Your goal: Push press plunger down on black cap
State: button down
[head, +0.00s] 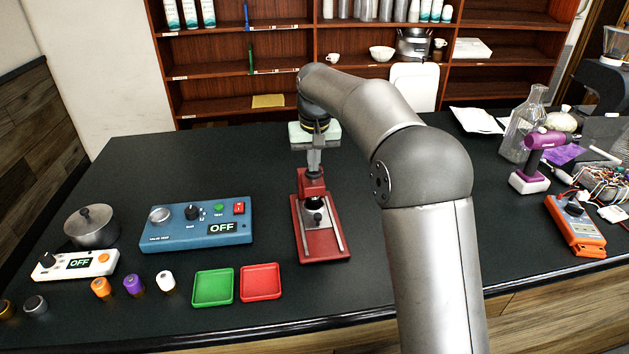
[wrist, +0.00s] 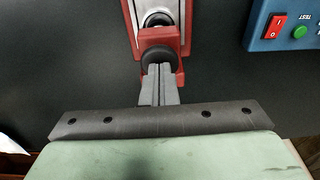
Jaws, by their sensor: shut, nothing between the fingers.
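The red press (head: 322,246) stands on the black table, with two pale rails on its base. The dark round top of its plunger (head: 314,174) is at the head of the red upright, and also shows in the wrist view (wrist: 157,54). My gripper (head: 314,168) points down with its fingers shut and empty. Its tips (wrist: 158,68) are at or just above the plunger top; contact is unclear. A small dark round part, apparently the black cap (head: 317,218), sits low on the press between the rails. It also shows in the wrist view (wrist: 158,19), partly hidden by the press.
A blue valve tester (head: 195,225) reading OFF stands left of the press. Green (head: 213,287) and red (head: 261,282) trays lie at the front. Orange, purple and white caps (head: 166,281) stand farther left. A purple drill (head: 535,160) and orange meter (head: 576,225) are at right.

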jog(key=shift+f, duration=0.7)
dwell(0.4)
jog(key=shift+r+p, duration=2.25)
jog(key=shift+r, duration=0.5)
notch_tip(320, 180, up, 6)
jog(key=p, duration=0.5)
jog(key=shift+p, duration=0.35)
